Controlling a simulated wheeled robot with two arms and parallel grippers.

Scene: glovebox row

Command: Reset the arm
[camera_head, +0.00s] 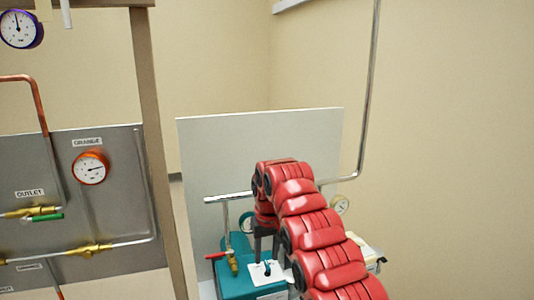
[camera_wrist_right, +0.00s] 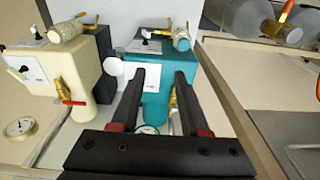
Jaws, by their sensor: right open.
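My right arm, in red covers, reaches up and bends down in the head view. Its dark gripper (camera_head: 266,252) hangs over the teal unit (camera_head: 232,281). In the right wrist view the gripper (camera_wrist_right: 161,76) has its two black fingers apart, with nothing held between them. The teal unit (camera_wrist_right: 153,108) lies beyond and between the fingers; I cannot tell if they touch it. A switch on a white plate (camera_head: 262,271) sits on the teal unit just below the gripper. My left gripper is in neither view.
A cream unit (camera_wrist_right: 82,71) stands beside the teal one, with a red-handled valve (camera_wrist_right: 69,98). A pale panel (camera_head: 230,150) stands behind. A metal pipe (camera_head: 368,90) rises at the right. A grey gauge panel (camera_head: 40,180) and post (camera_head: 150,110) stand left.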

